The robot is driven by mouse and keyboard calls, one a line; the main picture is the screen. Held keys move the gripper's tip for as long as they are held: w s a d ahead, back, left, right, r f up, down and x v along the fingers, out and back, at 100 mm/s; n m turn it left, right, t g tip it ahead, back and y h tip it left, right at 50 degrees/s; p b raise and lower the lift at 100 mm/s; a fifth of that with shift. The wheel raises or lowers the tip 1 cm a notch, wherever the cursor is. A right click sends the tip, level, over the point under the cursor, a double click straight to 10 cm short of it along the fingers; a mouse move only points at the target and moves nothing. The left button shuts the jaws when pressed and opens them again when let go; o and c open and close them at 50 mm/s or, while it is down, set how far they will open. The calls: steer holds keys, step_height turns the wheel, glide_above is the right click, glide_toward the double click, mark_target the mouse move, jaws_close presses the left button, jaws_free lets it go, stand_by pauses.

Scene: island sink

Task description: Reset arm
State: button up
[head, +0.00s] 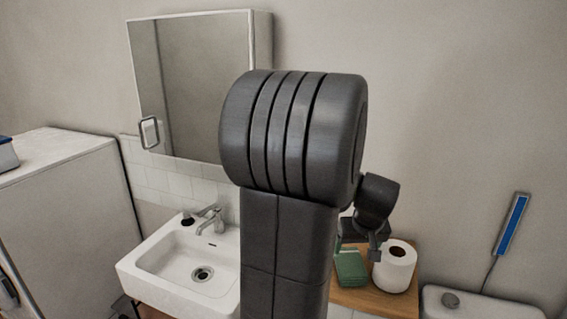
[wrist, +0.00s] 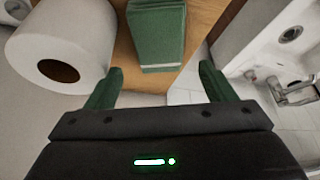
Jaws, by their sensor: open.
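My gripper (wrist: 160,80) is open in the wrist view, with its two green fingers apart and nothing between them. A stack of green cloths or sponges (wrist: 158,30) lies on the wooden top just beyond the fingertips. A white paper roll (wrist: 62,45) stands to the left of the fingers. In the head view, my large dark arm fills the middle and hides part of the scene. My wrist shows behind it at right, above the green stack (head: 351,268) and beside the paper roll (head: 395,266). The gripper's fingers are mostly hidden there.
A white sink (head: 190,265) with a tap (head: 209,217) is left of the arm. A mirror cabinet (head: 190,85) hangs above it. A white cabinet (head: 65,200) stands at far left. The wooden top (head: 375,300) carries the roll and green stack. A blue panel (head: 513,224) is at right.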

mark_target(350, 261)
steer(key=x, duration=0.9)
steer(key=shift+f, duration=0.15)
steer(key=shift+r+p, duration=0.2)
steer(key=shift+p, duration=0.15)
